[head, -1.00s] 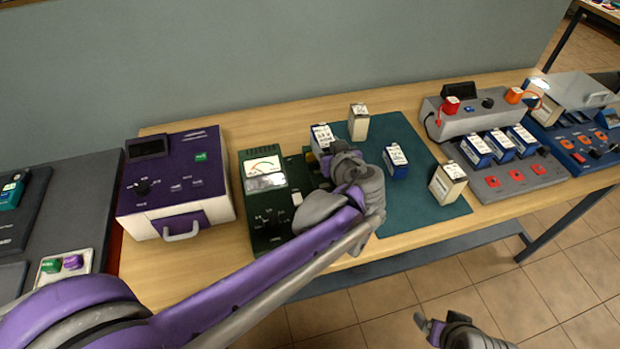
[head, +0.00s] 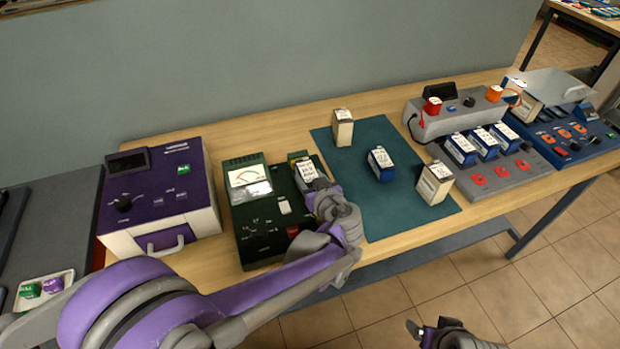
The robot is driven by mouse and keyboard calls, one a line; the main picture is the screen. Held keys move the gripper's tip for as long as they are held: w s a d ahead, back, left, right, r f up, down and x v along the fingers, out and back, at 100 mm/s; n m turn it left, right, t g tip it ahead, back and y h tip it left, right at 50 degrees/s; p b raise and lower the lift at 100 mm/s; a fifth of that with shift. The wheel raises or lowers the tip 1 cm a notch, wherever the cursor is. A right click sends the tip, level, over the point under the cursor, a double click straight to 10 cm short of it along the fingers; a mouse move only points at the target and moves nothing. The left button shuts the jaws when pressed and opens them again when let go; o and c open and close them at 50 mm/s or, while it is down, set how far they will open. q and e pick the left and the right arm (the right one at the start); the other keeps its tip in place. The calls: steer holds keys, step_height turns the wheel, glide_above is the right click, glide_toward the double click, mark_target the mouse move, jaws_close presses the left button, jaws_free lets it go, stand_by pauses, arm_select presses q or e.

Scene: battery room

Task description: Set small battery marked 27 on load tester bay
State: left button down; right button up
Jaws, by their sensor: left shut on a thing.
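The green load tester (head: 264,226) with a needle meter stands mid-table. My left gripper (head: 317,188) is shut on a small white-topped battery (head: 306,170) over the tester's right-hand side, where the bay is. The gripper and wrist hide much of the battery and bay, so I cannot tell whether it touches the bay floor. Its marking is too small to read. My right gripper (head: 428,330) is at the bottom edge, away from the table; its jaw opening is unclear.
A teal mat (head: 385,218) holds a blue battery (head: 380,164) and two cream batteries (head: 343,128) (head: 434,183). A purple case (head: 160,195) stands left. A grey charger (head: 458,118) with several blue batteries and a blue device (head: 575,140) stand right.

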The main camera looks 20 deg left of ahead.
arm_select(q)
steer(key=shift+f, duration=0.15)
steer(key=shift+c, duration=1.3)
jaws_free()
steer(key=shift+s+d+r, duration=0.15)
steer(key=shift+s+r, duration=0.1)
steer(key=shift+r, duration=0.05)
steer(key=v, duration=1.1)
steer(key=shift+s+d, duration=0.15)
steer(key=shift+d, duration=0.05)
